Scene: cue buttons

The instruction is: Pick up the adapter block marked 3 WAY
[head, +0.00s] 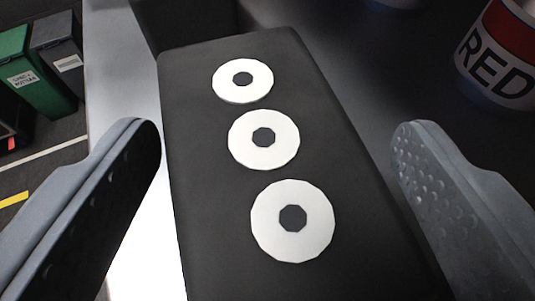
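A dark block (205,190) with three white rings in a row on its top lies between the fingers of my gripper (275,150). Each ring has a dark centre. No 3 WAY marking is readable on the block in this view. My gripper is open, with one finger on each side of the block. The left finger looks close to the block's left side, and a gap shows between the right finger and the block. I cannot tell whether the left finger touches it. The block's near end is cut off by the bottom edge of the picture.
A cylinder labelled RED (497,60) with a red band stands at the upper right. A dark surface lies right of the block, and a bright pale strip (115,65) runs along its left. Green (35,75) and grey (62,50) bins stand on the floor at the far left.

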